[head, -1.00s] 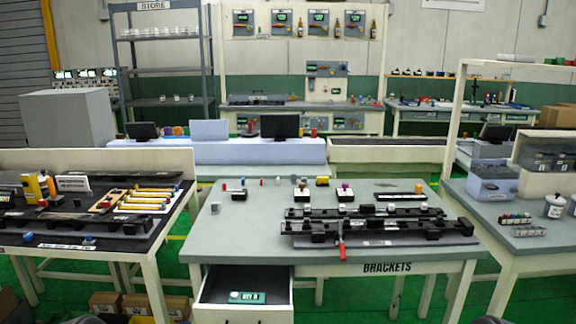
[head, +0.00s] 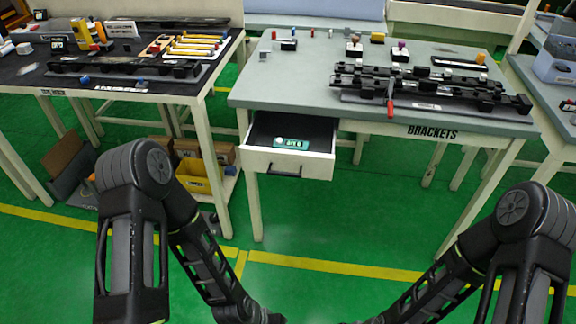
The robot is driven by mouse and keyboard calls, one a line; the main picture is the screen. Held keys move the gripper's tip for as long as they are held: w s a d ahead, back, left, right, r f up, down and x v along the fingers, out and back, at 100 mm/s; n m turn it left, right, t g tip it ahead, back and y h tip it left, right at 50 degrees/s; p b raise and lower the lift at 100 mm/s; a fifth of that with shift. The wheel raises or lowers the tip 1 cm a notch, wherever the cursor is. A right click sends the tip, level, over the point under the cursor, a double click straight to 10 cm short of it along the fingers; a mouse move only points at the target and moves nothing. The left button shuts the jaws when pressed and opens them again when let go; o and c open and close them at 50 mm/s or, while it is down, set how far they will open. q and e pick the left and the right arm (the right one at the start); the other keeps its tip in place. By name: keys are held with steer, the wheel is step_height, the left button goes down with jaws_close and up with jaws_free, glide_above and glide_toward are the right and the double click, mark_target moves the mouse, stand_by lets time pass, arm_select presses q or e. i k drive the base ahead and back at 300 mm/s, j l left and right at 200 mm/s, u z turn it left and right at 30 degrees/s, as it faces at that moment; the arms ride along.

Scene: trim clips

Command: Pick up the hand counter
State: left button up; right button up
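A small green device with a dark marked face and a light knob, which looks like the hand counter (head: 291,144), lies in the open drawer (head: 287,163) of the grey-topped table. It lies flat on the drawer's dark floor, behind the white drawer front. Both my arms reach down along the bottom of the head view, well short of the drawer. Neither gripper can be made out; both are below the picture's edge.
The grey table (head: 300,80) carries a long black bracket assembly (head: 430,90) with a red-handled clamp (head: 390,104). A dark-topped table (head: 130,88) stands to the left, with a yellow bin (head: 200,177) beneath. Green floor in front of the drawer is clear.

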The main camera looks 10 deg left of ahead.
mark_target(287, 144)
steer(key=j+z, duration=0.1)
steer(key=z, duration=0.8)
steer(key=j+z, duration=0.15)
steer(key=z, duration=0.3)
steer(key=k+j+z, duration=0.1)
steer(key=j+z, duration=0.15)
steer(key=k+j+z, duration=0.1)
steer(key=j+z, duration=0.15)
steer(key=j, duration=0.25)
steer(key=k+j+z, duration=0.15)
steer(key=j+z, duration=0.15)
steer(key=k+j+z, duration=0.25)
steer(key=k+j, duration=0.25)
steer(key=j, duration=0.15)
steer(key=k+j, duration=0.2)
steer(key=j, duration=0.15)
